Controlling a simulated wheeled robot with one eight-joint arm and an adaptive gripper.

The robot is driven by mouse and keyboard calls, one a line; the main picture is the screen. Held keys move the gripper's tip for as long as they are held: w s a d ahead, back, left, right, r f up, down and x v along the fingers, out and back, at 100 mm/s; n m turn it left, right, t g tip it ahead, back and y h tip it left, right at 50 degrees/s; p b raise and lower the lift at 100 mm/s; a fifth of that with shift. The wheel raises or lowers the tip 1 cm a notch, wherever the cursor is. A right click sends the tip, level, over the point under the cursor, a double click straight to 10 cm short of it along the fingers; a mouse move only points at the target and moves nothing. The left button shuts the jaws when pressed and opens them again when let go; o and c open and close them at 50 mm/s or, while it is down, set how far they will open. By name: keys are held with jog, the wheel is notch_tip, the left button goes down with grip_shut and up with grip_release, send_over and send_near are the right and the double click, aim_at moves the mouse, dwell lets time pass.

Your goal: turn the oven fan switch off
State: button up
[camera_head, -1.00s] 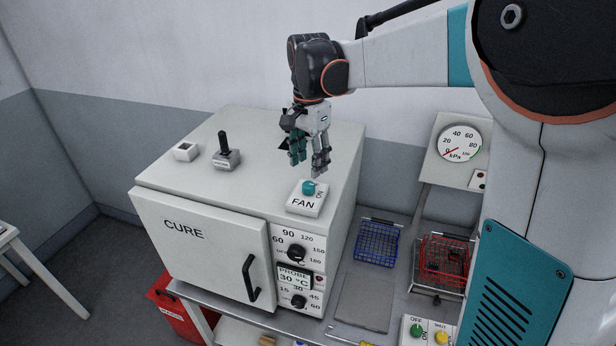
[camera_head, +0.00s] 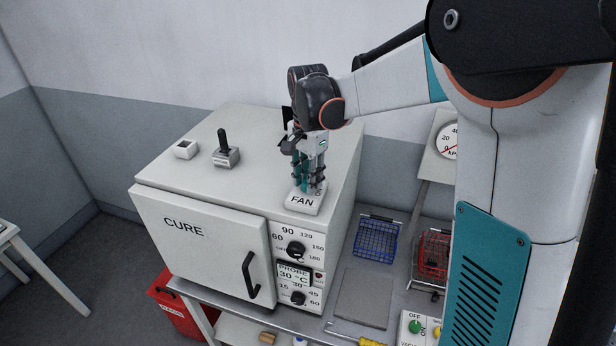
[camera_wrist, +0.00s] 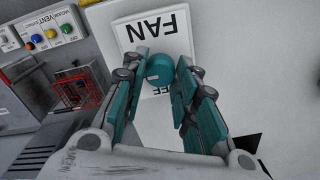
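The oven fan switch is a teal round knob (camera_wrist: 160,68) on a white plate marked FAN (camera_head: 303,203), on top of the white CURE oven (camera_head: 195,248). My gripper (camera_head: 309,186) points down over this plate and hides most of the knob in the head view. In the wrist view my gripper (camera_wrist: 158,72) has one finger on each side of the knob, apart, with narrow gaps. The fingers look open and not pressed on the knob. The letters FF show beside the knob; the ON mark is hidden now.
A black lever switch (camera_head: 224,152) and a small white box (camera_head: 186,149) stand on the oven top to the left. Two dials (camera_head: 295,248) are on the oven front. Right of the oven are a blue wire basket (camera_head: 376,240) and a red one (camera_head: 433,255).

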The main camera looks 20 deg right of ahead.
jog(key=shift+n, duration=0.4)
jog(key=n+b, duration=0.2)
jog(key=n, duration=0.1)
jog(key=shift+n, duration=0.3)
jog(key=n+b, duration=0.2)
jog(key=n, duration=0.2)
jog(key=shift+n, duration=0.3)
jog(key=n+b, duration=0.1)
jog(key=n, duration=0.3)
jog(key=shift+n, duration=0.3)
jog(key=n+b, duration=0.1)
jog(key=n, duration=0.3)
jog(key=shift+a, duration=0.1)
jog(key=shift+n, duration=0.3)
jog(key=o, duration=1.1)
jog(key=shift+r, duration=0.1)
